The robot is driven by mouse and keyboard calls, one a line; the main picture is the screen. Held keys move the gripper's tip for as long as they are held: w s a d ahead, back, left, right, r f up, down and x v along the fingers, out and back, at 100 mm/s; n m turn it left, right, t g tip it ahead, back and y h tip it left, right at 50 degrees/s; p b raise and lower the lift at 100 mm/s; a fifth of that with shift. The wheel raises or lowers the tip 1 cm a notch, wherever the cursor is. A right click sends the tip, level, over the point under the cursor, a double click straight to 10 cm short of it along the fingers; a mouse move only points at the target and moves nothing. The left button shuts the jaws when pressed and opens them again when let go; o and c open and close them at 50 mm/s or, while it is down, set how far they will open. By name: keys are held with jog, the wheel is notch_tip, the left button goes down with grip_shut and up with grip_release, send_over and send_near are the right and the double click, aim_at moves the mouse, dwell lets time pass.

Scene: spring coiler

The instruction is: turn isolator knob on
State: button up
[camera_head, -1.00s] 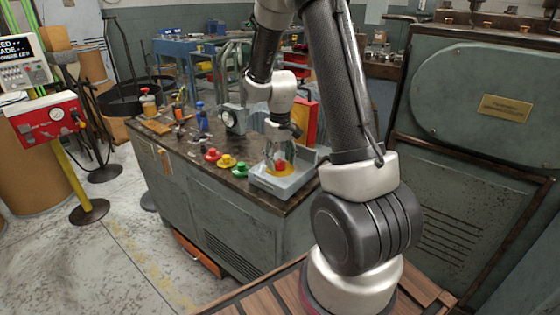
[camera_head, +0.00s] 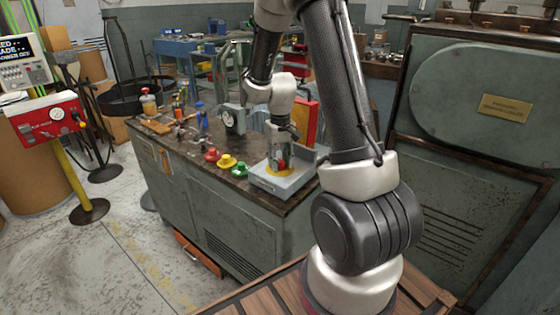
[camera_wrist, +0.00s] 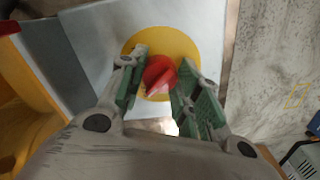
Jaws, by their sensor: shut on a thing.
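The isolator knob (camera_wrist: 160,74) is red and sits on a round yellow plate (camera_wrist: 188,48) on a grey box. In the wrist view my gripper (camera_wrist: 162,82) has its two green-padded fingers on either side of the knob, shut on it. The knob's pale-marked grip lies between the pads. In the head view the grey isolator box (camera_head: 266,180) stands at the bench's front right corner. My gripper (camera_head: 279,162) points down onto the knob there, and the fingers partly hide it.
Red, yellow and green buttons (camera_head: 227,161) stand left of the box on the bench (camera_head: 190,165). A round gauge (camera_head: 233,119) and a red panel (camera_head: 305,118) stand behind. A large green-grey machine (camera_head: 470,90) fills the right side.

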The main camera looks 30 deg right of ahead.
aim_at(280, 160)
jog(key=m, duration=0.4)
jog(key=shift+m, duration=0.3)
jog(key=m, duration=0.8)
jog(key=shift+m, duration=2.3)
jog(key=o, duration=1.1)
notch_tip(280, 160, up, 12)
